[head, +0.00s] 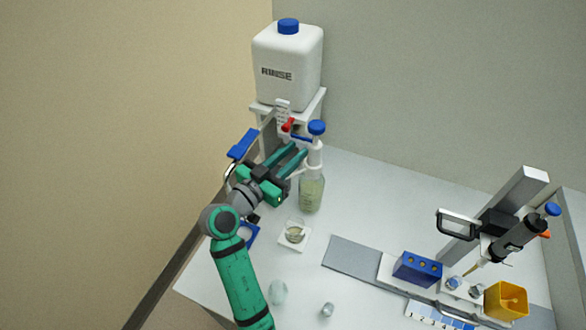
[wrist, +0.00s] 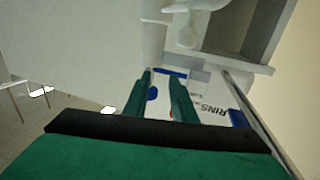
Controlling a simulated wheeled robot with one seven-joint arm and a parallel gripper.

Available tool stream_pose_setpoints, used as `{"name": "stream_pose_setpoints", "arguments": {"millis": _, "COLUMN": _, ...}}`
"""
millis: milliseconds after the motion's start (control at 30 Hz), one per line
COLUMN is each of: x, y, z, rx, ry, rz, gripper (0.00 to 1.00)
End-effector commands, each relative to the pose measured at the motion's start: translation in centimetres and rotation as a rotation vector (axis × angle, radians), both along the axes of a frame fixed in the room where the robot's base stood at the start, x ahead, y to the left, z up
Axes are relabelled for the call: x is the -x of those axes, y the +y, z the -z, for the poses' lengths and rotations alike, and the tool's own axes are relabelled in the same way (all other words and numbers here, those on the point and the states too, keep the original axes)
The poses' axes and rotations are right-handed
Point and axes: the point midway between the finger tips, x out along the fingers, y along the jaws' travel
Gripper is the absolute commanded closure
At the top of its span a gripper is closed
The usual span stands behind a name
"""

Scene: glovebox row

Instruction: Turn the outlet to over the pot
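A white tank marked RINSE (head: 287,70) stands on a white stand at the back. Below it are a red tap (head: 288,125), a thin blue bar (head: 300,137) and a white upright part with a blue cap (head: 316,128); I cannot tell which is the outlet. A small round pot (head: 295,232) sits on a white square plate in front. My gripper (head: 298,153) reaches up right, fingers apart, close to the blue bar. In the wrist view my gripper (wrist: 161,76) shows a gap between its fingers, with a blue strip (wrist: 172,72) near the tips. Contact cannot be told.
A glass bottle (head: 312,193) stands just right of my gripper. A blue piece (head: 242,144) is at the left. Two small vessels are near the front. A blue block (head: 417,268), a yellow bin (head: 506,300) and a pipette stand (head: 500,215) are at right.

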Motion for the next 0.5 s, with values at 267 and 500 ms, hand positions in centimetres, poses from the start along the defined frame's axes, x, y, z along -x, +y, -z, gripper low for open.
{"name": "stream_pose_setpoints", "arguments": {"millis": 267, "x": 4.7, "y": 0.3, "z": -3.5, "rx": -0.002, "ry": 0.000, "rz": -0.006, "gripper": 0.76}}
{"name": "stream_pose_setpoints", "arguments": {"millis": 500, "x": 8.8, "y": -0.1, "z": -5.4, "rx": -0.001, "ry": -0.001, "rz": 0.000, "gripper": 0.76}}
